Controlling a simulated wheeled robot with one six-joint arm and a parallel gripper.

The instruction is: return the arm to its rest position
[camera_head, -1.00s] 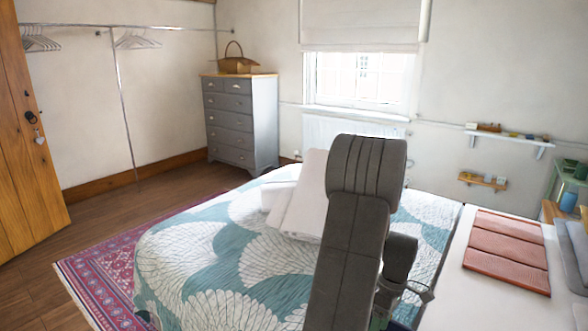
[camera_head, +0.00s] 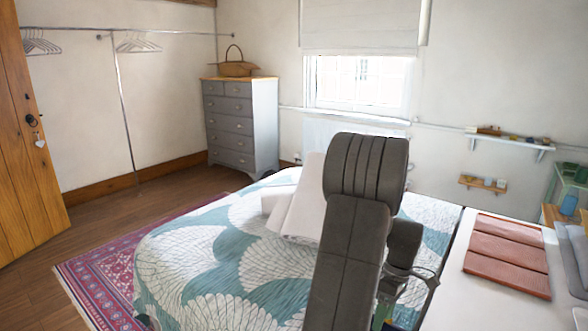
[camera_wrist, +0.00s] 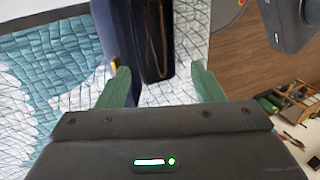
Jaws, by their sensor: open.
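My gripper (camera_wrist: 162,86) shows in the wrist view with its two green fingers apart and nothing held between them. A dark part of my own body stands beyond the fingers. In the head view my dark grey arm is folded up in front of the bed. My gripper there is mostly hidden behind the arm, with only a bit of green showing low down. The patterned teal and white bed (camera_head: 215,265) lies behind and below the arm, and its quilt also shows in the wrist view (camera_wrist: 45,75).
White folded bedding (camera_head: 300,205) lies on the bed. A white surface with reddish folded cloths (camera_head: 507,255) is at the right. A grey dresser (camera_head: 240,125) with a basket (camera_head: 235,66) stands at the back. A pink rug (camera_head: 100,265) and open wooden floor (camera_head: 150,205) are at the left.

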